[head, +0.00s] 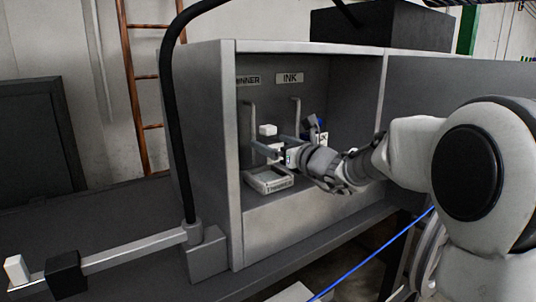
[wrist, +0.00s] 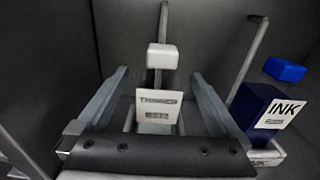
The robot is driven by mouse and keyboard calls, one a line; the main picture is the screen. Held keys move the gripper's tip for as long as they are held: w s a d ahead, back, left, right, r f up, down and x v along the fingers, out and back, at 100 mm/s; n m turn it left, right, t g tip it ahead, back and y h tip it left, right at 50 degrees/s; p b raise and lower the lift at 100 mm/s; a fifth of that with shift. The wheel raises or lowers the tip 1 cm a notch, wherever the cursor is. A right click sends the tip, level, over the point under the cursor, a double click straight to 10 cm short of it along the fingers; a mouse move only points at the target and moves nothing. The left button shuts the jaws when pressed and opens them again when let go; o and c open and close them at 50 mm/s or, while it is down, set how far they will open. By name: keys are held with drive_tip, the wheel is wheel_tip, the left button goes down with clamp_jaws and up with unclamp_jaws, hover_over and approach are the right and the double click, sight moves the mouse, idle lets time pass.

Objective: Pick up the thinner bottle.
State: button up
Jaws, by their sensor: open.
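The thinner bottle has a white cap and a pale label reading Thinner (wrist: 158,106). It stands upright in the cabinet, and its white cap shows in the head view (head: 267,130). My gripper (head: 272,147) reaches into the cabinet from the right at the bottle. In the wrist view my gripper (wrist: 160,78) is open, with one finger on each side of the bottle and visible gaps. The bottle's lower part is hidden by my gripper's body in the wrist view.
A blue ink bottle (wrist: 257,108) stands close to the right finger, in front of an upright rod. A white holder marked THINNER (head: 270,182) sits on the cabinet floor. The cabinet's side wall (head: 208,140) is at left. A blue cable (head: 375,252) hangs below.

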drive_tip(key=shift+x, duration=1.15)
drive_tip(key=c, duration=1.2)
